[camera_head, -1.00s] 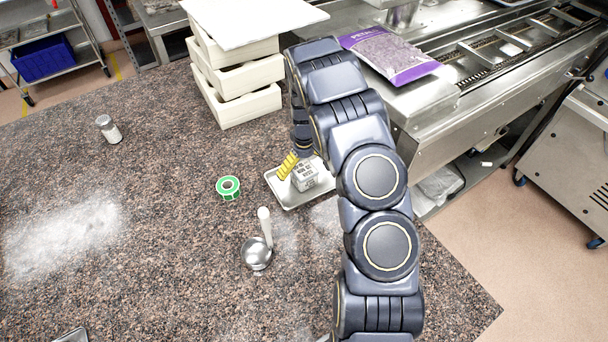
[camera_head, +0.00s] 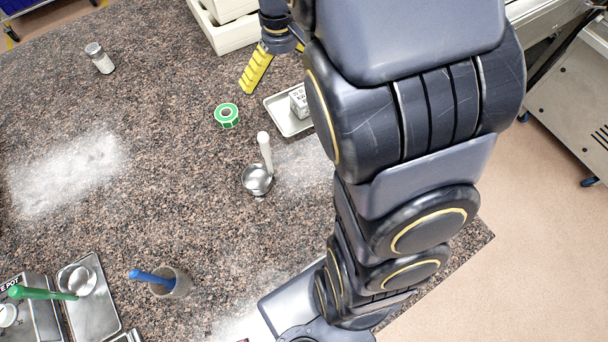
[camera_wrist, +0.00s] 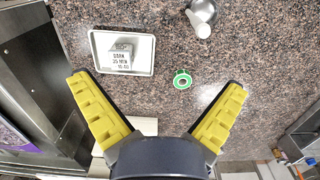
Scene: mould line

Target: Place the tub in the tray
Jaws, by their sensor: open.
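The tub, a small grey-white block with dark lettering, stands inside the shallow metal tray. It shows in the head view (camera_head: 299,101), partly cut off by my arm, and in the wrist view (camera_wrist: 121,58). The tray lies flat on the speckled counter and shows in the head view (camera_head: 282,117) and the wrist view (camera_wrist: 142,66). My gripper (camera_wrist: 158,87), with yellow ridged fingers, is spread open and empty, apart from the tub. In the head view one yellow finger (camera_head: 257,71) shows clearly, up and left of the tray.
A green tape roll (camera_head: 227,115) and a metal scoop (camera_head: 257,179) lie near the tray. White crates (camera_head: 226,30) stand behind. A shaker (camera_head: 99,58) stands at upper left. A pot with a blue handle (camera_head: 175,282) and another tray (camera_head: 92,305) are at the lower left.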

